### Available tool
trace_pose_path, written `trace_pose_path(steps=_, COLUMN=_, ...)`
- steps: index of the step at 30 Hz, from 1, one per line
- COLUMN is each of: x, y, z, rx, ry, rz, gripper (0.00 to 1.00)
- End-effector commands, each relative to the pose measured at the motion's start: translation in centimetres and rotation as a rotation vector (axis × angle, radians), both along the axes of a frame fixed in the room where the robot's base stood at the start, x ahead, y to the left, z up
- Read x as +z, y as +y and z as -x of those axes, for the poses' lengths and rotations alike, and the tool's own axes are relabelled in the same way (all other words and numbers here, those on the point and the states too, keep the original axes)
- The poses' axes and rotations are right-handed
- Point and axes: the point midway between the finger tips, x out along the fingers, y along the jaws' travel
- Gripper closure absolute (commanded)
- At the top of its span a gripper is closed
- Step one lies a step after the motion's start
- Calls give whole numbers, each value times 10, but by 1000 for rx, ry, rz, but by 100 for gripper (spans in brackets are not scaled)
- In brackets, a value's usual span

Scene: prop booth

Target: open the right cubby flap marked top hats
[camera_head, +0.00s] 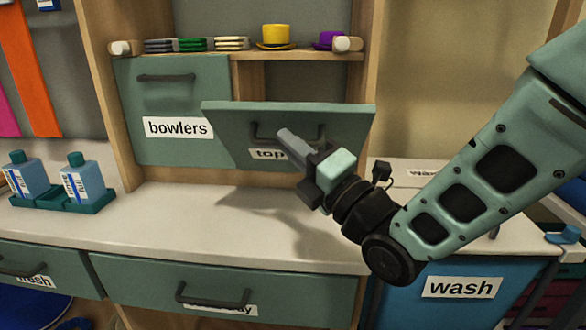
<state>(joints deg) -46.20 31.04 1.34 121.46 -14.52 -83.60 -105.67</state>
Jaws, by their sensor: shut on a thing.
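The right cubby flap (345,122) is a grey-green panel tilted outward at its upper edge, with a dark gap showing above and behind it. Its label (267,154) reads "top", and the rest is hidden behind my gripper. Its dark bar handle (262,135) runs across the panel. My gripper (300,148) is in front of the flap and shut on the handle; the exact contact is partly hidden by the fingers. The left flap (185,105), marked "bowlers", is closed and flat.
A shelf above holds a yellow hat (276,38), a purple hat (327,40) and stacked flat items (195,45). Two bottles (84,178) stand in a green tray (75,205) at left. The counter (180,215) below the flaps is clear. A blue "wash" bin (410,310) is at lower right.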

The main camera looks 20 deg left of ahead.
Motion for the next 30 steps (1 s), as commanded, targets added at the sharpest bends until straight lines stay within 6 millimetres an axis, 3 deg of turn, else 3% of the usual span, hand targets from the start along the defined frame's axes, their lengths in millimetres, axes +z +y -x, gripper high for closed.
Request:
trace_pose_path(steps=1, x=-16, y=-1, z=2, rx=-1, ry=-25, rz=-8, gripper=100)
trace_pose_path(steps=13, x=-54, y=-6, z=21, rx=-2, ry=-223, rz=-56, gripper=100)
trace_pose_path(steps=30, x=-96, y=-9, z=33, rx=-3, ry=-213, rz=-50, gripper=100)
